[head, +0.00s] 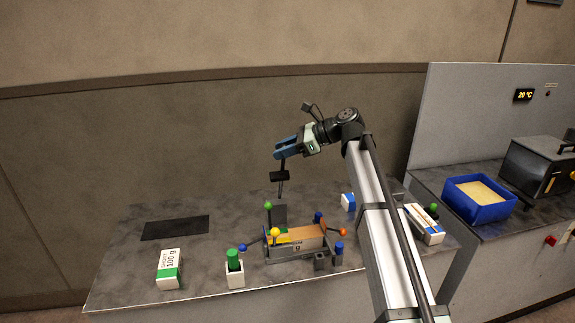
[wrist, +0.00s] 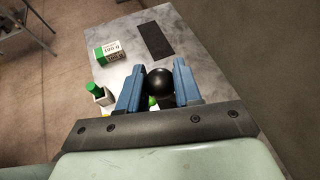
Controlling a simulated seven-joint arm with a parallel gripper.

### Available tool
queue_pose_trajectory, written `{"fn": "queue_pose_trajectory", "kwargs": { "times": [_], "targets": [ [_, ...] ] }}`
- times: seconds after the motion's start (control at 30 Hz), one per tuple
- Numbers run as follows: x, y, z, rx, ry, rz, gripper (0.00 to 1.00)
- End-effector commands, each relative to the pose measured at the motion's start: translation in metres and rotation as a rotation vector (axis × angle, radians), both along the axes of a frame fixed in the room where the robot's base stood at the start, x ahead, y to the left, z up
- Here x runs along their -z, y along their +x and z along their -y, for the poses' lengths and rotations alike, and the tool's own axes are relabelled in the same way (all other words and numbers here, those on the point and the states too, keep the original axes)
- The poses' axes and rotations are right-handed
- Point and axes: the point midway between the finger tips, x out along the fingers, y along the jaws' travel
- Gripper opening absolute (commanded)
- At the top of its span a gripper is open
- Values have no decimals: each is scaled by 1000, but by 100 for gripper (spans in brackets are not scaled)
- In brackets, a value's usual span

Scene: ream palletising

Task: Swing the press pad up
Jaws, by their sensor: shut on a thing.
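My gripper (head: 281,154) is above the fixture on the table, its blue fingers pointing left and down. In the wrist view the fingers (wrist: 159,80) are shut on a round black knob (wrist: 159,82). The pad is up in the air, clear of the brown block (head: 300,236) in the grey fixture (head: 290,254).
Green (head: 268,205), yellow (head: 275,232) and orange (head: 341,231) knobs stick up around the fixture. A green-topped white holder (head: 235,274) and a white-green box (head: 168,269) stand left. A black mat (head: 175,228) lies behind them. A blue tray (head: 478,213) sits right.

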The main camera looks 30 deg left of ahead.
Motion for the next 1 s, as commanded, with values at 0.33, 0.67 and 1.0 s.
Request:
{"fn": "queue_pose_trajectory", "kwargs": {
  "times": [0.33, 0.67, 1.0],
  "targets": [
    [-8, 21, -21, 1, 3, 2, 0],
    [-9, 24, -23, 4, 4, 3, 0],
    [-9, 24, -23, 3, 4, 3, 50]
  ]
}}
